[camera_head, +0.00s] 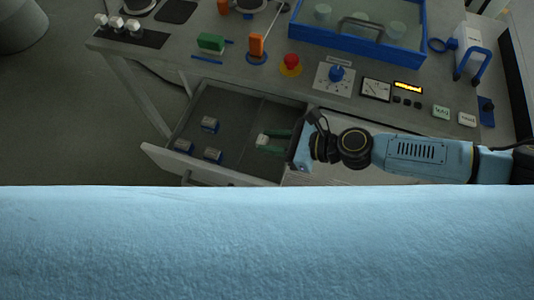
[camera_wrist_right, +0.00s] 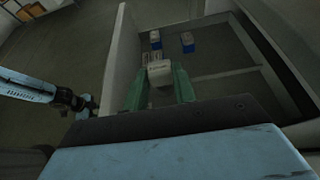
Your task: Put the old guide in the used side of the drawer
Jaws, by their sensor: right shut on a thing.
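The drawer (camera_head: 235,106) is pulled open under the bench, with a divider across it. Its left compartment holds several small blue-and-white guides (camera_head: 210,124), which also show in the wrist view (camera_wrist_right: 187,42). My right gripper (camera_head: 271,141) has green fingers shut on a whitish block, the old guide (camera_head: 262,139). It is held between the fingertips in the wrist view (camera_wrist_right: 160,73), over the drawer near the divider; its height is hard to judge. My left gripper (camera_wrist_right: 84,104) shows small and dark at the left of the wrist view; its fingers are unclear.
The bench top (camera_head: 190,62) above the drawer carries a red button (camera_head: 291,61), a blue knob (camera_head: 337,74), a meter (camera_head: 376,89) and a blue-edged clear-fronted tank (camera_head: 360,35). The drawer front (camera_head: 165,160) rises on the near side. Open floor lies left.

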